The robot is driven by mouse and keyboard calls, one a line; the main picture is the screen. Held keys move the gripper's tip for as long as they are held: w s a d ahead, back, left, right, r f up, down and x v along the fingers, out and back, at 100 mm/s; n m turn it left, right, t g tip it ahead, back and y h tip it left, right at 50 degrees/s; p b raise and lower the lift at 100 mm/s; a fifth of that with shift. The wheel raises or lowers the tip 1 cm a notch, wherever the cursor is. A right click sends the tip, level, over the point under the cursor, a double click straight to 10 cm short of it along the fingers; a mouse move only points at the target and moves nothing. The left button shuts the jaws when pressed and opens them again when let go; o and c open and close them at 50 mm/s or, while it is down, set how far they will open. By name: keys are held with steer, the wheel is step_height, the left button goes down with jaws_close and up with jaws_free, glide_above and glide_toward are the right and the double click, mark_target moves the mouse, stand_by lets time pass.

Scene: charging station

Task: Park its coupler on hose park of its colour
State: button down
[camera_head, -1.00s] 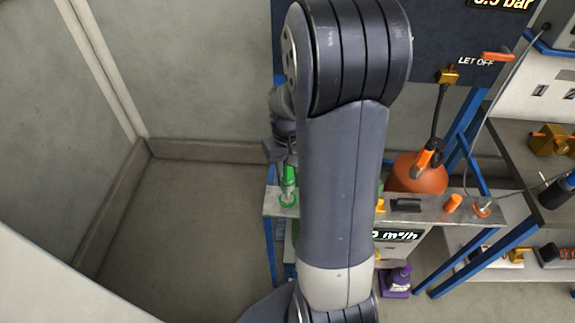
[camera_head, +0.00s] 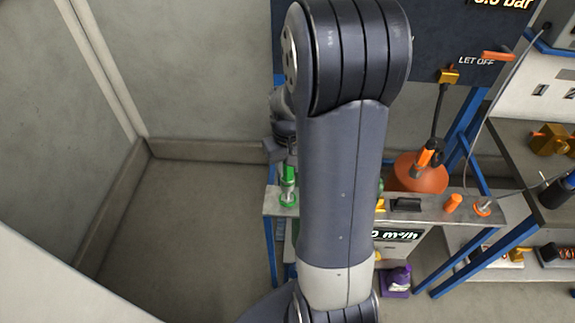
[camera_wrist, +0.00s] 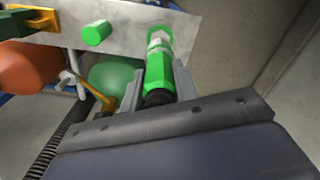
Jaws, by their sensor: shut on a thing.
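A green coupler (camera_wrist: 160,75) sits between the two fingers of my gripper (camera_wrist: 158,82) in the wrist view. My gripper is shut on it. The coupler also shows in the head view (camera_head: 289,172), left of my arm. The green-ringed hose park (camera_head: 288,201) is a metal peg on the grey shelf's left end. In the wrist view the coupler's far end is in line with the peg (camera_wrist: 158,38) and appears to meet it; I cannot tell how far it is seated. My arm hides much of the gripper in the head view.
The grey shelf (camera_head: 410,216) also carries an orange-ringed peg (camera_head: 483,208) and an orange cylinder (camera_head: 453,203). An orange coupler (camera_head: 428,155) hangs on a hose by an orange round vessel (camera_head: 418,178). A green cylinder (camera_wrist: 97,33) is beside the green park. Floor at left is clear.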

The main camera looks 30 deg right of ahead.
mark_target(287, 177)
steer(key=shift+f+b, duration=1.95)
steer(key=shift+f, duration=0.65)
steer(key=c, duration=1)
jaws_free()
steer(key=shift+r, duration=0.1)
step_height(287, 177, up, 11)
steer(key=shift+f, duration=0.15)
steer(key=shift+f, duration=0.1)
step_height(287, 177, down, 10)
steer(key=shift+f, duration=0.25)
steer(key=shift+r+p, duration=0.5)
steer(key=shift+f, duration=0.1)
